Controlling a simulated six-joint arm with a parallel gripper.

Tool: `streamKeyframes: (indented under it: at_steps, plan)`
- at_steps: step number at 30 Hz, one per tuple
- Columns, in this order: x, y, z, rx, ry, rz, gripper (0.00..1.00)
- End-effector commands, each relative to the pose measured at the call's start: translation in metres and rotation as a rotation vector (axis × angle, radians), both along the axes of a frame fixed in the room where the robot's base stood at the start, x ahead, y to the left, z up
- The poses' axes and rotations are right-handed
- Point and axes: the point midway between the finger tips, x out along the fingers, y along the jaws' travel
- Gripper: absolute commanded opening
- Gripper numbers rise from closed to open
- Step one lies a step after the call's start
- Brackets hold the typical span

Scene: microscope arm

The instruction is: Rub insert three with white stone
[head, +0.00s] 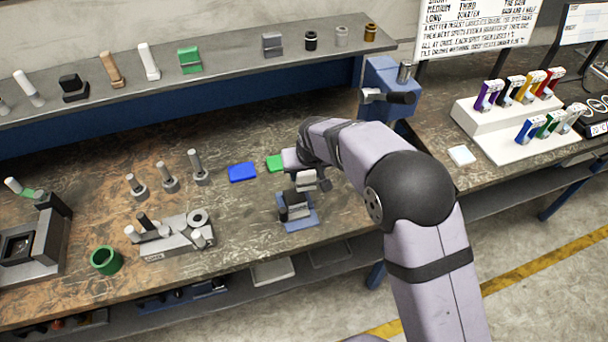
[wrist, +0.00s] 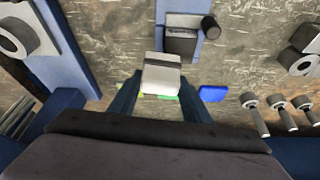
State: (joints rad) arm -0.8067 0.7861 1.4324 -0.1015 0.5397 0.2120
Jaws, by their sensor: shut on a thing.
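My gripper (wrist: 161,98) is shut on a small white block (wrist: 161,76), which looks like the white stone; it also shows in the head view (head: 306,179). A blue-based fixture (head: 298,224) with a dark grey block and a black cylinder sits on the bench just below and in front of my gripper. It also shows in the wrist view (wrist: 182,14). The white block looks apart from the fixture. Three metal pins with round collars stand upright left of my gripper: left (head: 137,187), middle (head: 167,178) and right (head: 197,168). No label shows which is insert three.
A blue block (head: 242,172) and a green block (head: 275,163) lie behind my gripper. A grey holder with cylinders (head: 178,240) and a green ring (head: 106,261) stand at the left. A blue vise (head: 385,85) stands at the right back. A shelf (head: 225,65) runs behind.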

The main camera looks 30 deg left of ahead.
Motion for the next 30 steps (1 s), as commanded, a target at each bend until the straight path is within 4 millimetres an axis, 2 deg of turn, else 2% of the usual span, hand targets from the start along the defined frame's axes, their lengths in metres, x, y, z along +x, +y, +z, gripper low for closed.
streamKeyframes:
  at_steps: [1,13,26,30]
  plan:
    - [0.001,0.001,0.01,0.003,-0.003,0.0,0.23]
    - [0.001,0.001,0.044,0.004,-0.004,0.0,0.23]
    - [0.001,0.001,0.047,0.004,-0.003,-0.001,0.23]
    - [0.004,-0.005,0.047,0.004,-0.003,-0.01,0.23]
